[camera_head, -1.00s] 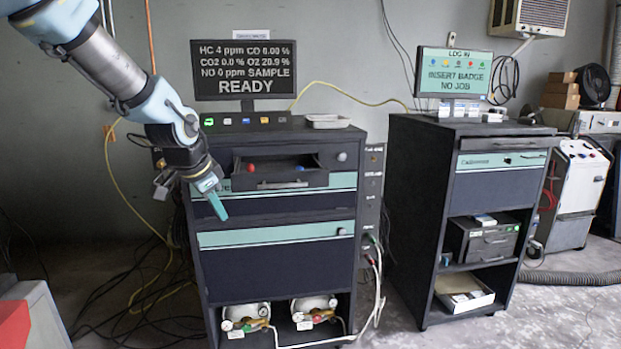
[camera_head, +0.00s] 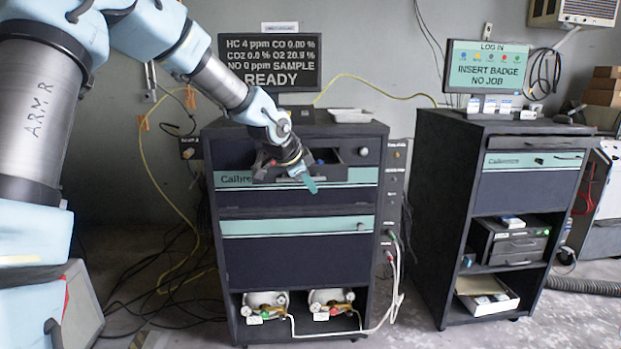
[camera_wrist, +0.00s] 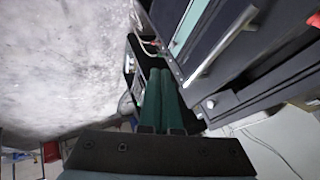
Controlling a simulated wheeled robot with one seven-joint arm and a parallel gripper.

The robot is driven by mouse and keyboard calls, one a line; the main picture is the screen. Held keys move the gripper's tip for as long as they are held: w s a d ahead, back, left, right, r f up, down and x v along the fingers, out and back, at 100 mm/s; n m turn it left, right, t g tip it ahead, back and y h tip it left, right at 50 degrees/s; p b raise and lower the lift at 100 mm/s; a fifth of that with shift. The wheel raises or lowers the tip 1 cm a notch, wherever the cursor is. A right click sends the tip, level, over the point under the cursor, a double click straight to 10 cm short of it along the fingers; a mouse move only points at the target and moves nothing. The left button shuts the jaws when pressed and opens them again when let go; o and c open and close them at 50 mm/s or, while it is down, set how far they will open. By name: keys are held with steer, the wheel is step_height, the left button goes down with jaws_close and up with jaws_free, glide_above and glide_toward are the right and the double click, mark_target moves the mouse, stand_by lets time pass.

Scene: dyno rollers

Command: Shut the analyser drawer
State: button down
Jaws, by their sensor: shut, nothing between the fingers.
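The analyser drawer (camera_head: 345,173) sticks out of the upper part of the left dark cabinet (camera_head: 295,270) and stands open. A blue item and a reddish item show inside it, partly hidden by my arm. My gripper (camera_head: 309,184) is at the drawer's front, with its green fingers pointing down and right. In the wrist view the two green fingers (camera_wrist: 163,95) lie side by side, closed and empty. A silver bar handle (camera_wrist: 222,45) on a dark front is to their right, apart from them. I cannot tell whether the gripper touches the drawer.
A READY monitor (camera_head: 270,58) and a small tray (camera_head: 350,115) are on the cabinet top. A second dark cabinet (camera_head: 450,200) with a log-in screen (camera_head: 497,67) stands to the right, beyond a gap. Gas cylinders (camera_head: 330,298) sit below. Cables lie on the floor at left.

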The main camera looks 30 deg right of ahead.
steer(key=w, duration=0.1)
steer(key=w+d+p, duration=0.2)
steer(key=shift+w+r, duration=0.1)
steer(key=shift+w, duration=0.25)
steer(key=shift+w, duration=0.1)
